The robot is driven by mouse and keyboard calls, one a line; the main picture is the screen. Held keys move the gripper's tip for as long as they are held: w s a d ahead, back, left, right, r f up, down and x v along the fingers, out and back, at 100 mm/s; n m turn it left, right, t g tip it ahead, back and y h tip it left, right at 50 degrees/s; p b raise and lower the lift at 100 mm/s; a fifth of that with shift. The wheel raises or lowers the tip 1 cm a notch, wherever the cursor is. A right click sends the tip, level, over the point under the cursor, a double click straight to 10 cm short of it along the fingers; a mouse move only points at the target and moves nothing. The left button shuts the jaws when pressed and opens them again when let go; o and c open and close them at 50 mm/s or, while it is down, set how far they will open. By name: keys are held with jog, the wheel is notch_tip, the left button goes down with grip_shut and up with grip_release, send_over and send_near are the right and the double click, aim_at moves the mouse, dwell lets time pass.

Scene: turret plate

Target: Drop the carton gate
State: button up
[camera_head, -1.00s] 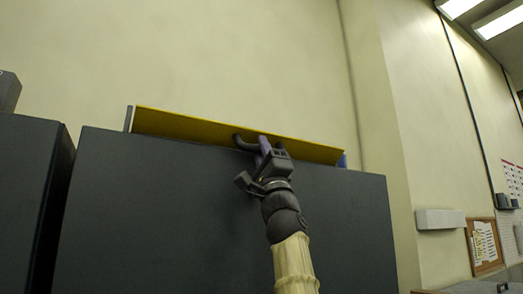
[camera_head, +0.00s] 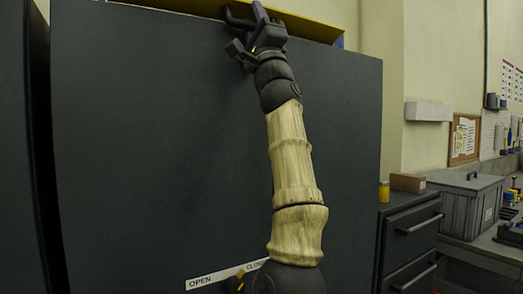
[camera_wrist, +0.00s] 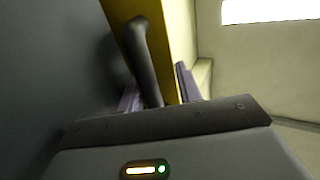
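The yellow panel (camera_head: 308,25), which I take to be the carton gate, lies along the top of a tall dark cabinet (camera_head: 150,140). Its upper part is cut off in the head view. A dark bent handle (camera_head: 236,20) is fixed to it. My gripper (camera_head: 261,12) is up at this handle. In the wrist view, the handle (camera_wrist: 146,60) runs down between the two purple fingers of my gripper (camera_wrist: 159,92), in front of the yellow panel (camera_wrist: 184,30). The fingers stand apart, with a gap visible right of the handle; contact is unclear.
A label strip with OPEN and CLOSED (camera_head: 215,277) is low on the cabinet front, partly behind my arm. A dark drawer unit (camera_head: 408,235) stands to the right, with a yellow can (camera_head: 384,191) and brown box (camera_head: 408,182) on it. A grey lidded bin (camera_head: 466,200) is beyond.

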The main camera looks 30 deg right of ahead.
jog(key=shift+r+g+p, duration=0.8)
jog(key=shift+g+p, duration=0.25)
jog(key=shift+g, duration=0.05)
jog(key=r+g+p, duration=0.1)
jog(key=g+p, duration=0.1)
jog(key=p, duration=0.3)
jog(key=shift+w, duration=0.1)
jog(key=shift+r+g+p, duration=0.2)
jog(key=shift+g+p, duration=0.2)
jog(key=shift+p, duration=0.6)
jog(key=g+p, duration=0.1)
jog(key=p, duration=0.5)
jog(key=r+g+p, duration=0.1)
jog(key=g+p, duration=0.1)
jog(key=p, duration=0.4)
jog(key=shift+w+r+p, duration=0.1)
jog(key=shift+w+p, duration=0.25)
jog(key=shift+p, duration=0.05)
jog(key=g+p, duration=0.1)
jog(key=p, duration=0.3)
jog(key=g+p, duration=0.1)
jog(key=p, duration=0.3)
jog(key=shift+w+r, duration=0.2)
jog(key=shift+w, duration=0.05)
